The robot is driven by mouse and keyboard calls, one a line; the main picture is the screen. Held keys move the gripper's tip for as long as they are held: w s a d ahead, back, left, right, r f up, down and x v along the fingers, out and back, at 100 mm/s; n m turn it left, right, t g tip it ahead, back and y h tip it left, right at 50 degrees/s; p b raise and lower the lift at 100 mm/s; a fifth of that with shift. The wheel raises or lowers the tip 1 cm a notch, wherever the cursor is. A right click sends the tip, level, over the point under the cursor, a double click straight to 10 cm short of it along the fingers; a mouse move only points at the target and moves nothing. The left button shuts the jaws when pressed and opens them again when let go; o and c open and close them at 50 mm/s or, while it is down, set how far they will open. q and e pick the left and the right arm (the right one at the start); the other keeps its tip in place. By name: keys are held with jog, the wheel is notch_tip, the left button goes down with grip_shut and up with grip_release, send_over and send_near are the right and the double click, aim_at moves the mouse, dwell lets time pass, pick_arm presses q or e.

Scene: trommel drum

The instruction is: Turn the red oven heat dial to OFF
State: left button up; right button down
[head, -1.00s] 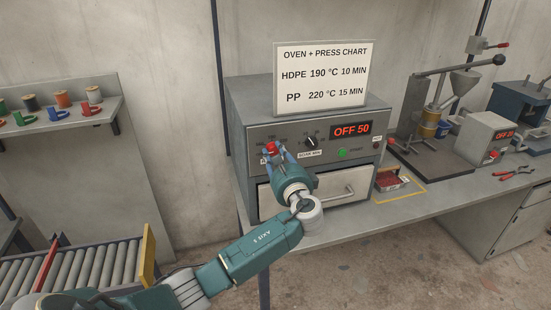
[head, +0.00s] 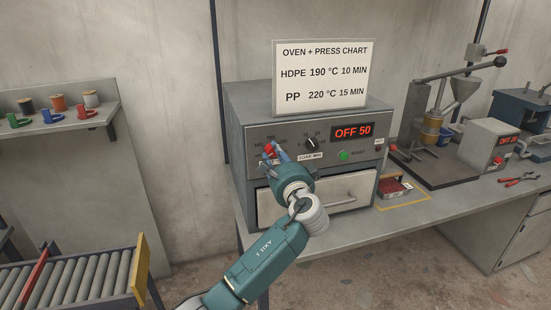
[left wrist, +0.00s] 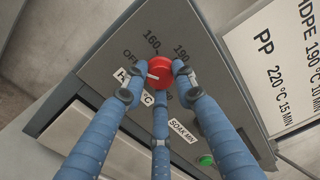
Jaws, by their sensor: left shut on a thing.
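The red heat dial (head: 268,148) is on the left of the oven's front panel. It also shows in the left wrist view (left wrist: 160,66), with its white mark pointing left, on the side of the OFF lettering (left wrist: 130,56). My left gripper (head: 272,153) is shut on the dial; in the left wrist view its blue fingers (left wrist: 158,80) sit around the dial's rim. The oven's display (head: 352,131) reads "OFF 50". The fingers hide part of the dial's scale and of the HEAT label. My right gripper is not in view.
A black soak knob (head: 311,144) and a green start button (head: 344,155) are right of the dial. The oven drawer (head: 335,188) is below. A chart (head: 320,75) stands on top. A tray of red pieces (head: 393,188) lies to the right on the bench.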

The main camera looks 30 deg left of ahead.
pick_arm(q)
jog(key=shift+s+a, duration=0.1)
jog(key=shift+a, duration=0.05)
jog(key=o, duration=1)
jog(key=shift+o, duration=0.8)
jog(key=shift+s+a+r, duration=0.1)
jog(key=shift+s+a, duration=0.05)
jog(key=shift+s, duration=0.05)
jog(key=shift+d, duration=0.45)
jog(key=v, duration=1.1)
jog(key=shift+s, duration=0.25)
